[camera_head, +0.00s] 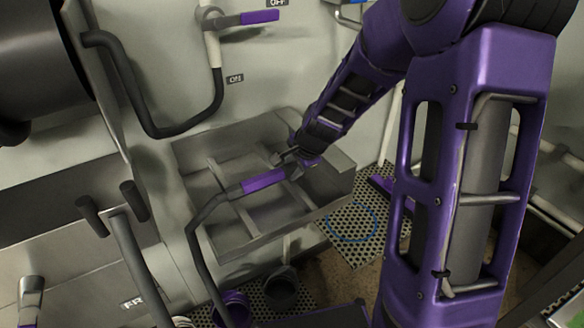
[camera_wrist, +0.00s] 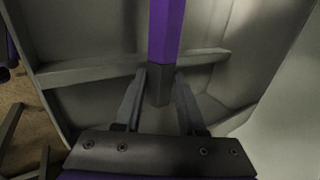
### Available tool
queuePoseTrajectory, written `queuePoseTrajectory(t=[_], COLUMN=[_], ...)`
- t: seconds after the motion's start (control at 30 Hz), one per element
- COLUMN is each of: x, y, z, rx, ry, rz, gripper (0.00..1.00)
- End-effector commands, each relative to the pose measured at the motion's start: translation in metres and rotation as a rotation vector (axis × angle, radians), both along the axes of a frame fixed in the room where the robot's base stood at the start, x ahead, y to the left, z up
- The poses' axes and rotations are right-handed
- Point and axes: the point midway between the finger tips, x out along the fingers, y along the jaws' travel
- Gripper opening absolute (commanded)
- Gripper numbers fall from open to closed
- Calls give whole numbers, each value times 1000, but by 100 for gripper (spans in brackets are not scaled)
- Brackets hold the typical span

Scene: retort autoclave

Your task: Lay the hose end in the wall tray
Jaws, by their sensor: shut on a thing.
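The hose end (camera_head: 264,181) has a purple sleeve with dark ends. My gripper (camera_head: 290,160) is shut on its dark tip, which also shows between the fingers in the wrist view (camera_wrist: 159,90). The grey metal wall tray (camera_head: 290,228) is open-topped with cross bars inside. The hose end is over the tray's interior; whether it touches the bars is unclear. The black hose (camera_head: 197,250) runs from the sleeve over the tray's left side and down. In the wrist view, the tray's bar (camera_wrist: 95,72) and walls lie beneath the fingers.
A lever with a purple grip (camera_head: 260,17) is on the wall above, near OFF and ON labels. A black bent pipe (camera_head: 165,132) is left of the tray. A perforated mat (camera_head: 365,225) and a dark bucket (camera_head: 281,290) are below.

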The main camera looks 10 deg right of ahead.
Motion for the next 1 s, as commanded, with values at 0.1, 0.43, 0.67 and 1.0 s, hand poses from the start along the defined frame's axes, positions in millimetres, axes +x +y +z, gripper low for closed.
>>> queuePoseTrajectory(t=[0.1,0.43,0.67,1.0], x=[0,-3,-4,-5], y=[0,-1,-1,-1], z=[-2,-5,-7,3], rx=[0,1,2,1], ry=[1,11,15,17], rz=[-1,0,0,0], gripper=[0,70,70,70])
